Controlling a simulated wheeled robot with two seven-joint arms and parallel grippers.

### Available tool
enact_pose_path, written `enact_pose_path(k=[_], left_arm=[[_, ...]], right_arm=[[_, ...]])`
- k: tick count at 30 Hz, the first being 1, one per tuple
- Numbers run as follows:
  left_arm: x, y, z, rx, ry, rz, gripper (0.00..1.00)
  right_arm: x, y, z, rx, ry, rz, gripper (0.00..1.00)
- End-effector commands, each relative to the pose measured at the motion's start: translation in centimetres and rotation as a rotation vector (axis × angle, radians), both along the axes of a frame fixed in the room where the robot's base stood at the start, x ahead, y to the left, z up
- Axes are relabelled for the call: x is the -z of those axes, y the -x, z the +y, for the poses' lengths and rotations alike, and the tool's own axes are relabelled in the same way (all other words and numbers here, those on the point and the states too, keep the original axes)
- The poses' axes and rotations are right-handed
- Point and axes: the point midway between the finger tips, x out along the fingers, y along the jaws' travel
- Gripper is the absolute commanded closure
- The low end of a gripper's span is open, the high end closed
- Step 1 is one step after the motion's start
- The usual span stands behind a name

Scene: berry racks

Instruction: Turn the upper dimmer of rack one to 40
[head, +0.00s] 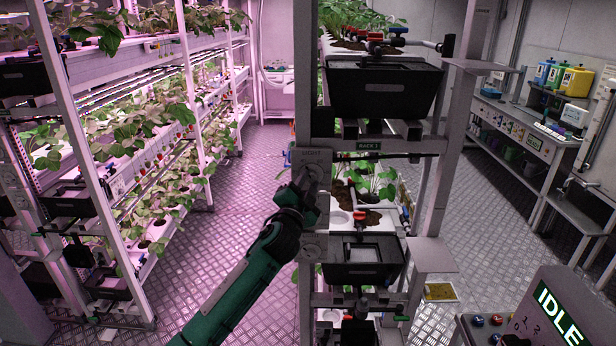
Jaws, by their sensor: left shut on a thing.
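My left gripper (312,174) reaches up from below and is shut on the upper dimmer at this plate. The gripper covers most of the dimmer, so its setting cannot be read. A second round dimmer (309,249) shows lower on the same post. My right gripper is out of view.
A black box (385,92) and small shelf plates jut from rack one. Another planted rack (80,150) stands at the left. A console reading "IDLE" (556,314) is at the lower right. A workbench (515,130) lines the right wall.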

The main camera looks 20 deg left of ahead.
Motion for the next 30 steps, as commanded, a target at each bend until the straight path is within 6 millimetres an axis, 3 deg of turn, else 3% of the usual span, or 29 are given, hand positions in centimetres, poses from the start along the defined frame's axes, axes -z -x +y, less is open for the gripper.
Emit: enact_pose_path(k=[19, 20, 22, 30], left_arm=[[-0.06, 0.01, -0.02, 0.001, -0.044, 0.012, 0.96], [-0.08, 0.01, -0.02, 0.001, -0.044, 0.012, 0.68], [-0.06, 0.01, -0.02, 0.001, -0.044, 0.012, 0.54], [-0.04, 0.02, 0.01, 0.000, -0.044, 0.012, 0.51]], right_arm=[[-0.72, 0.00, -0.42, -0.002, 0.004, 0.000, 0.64], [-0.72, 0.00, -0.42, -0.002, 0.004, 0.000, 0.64], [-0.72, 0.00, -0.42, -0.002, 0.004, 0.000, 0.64], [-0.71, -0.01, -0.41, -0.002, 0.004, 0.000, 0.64]])
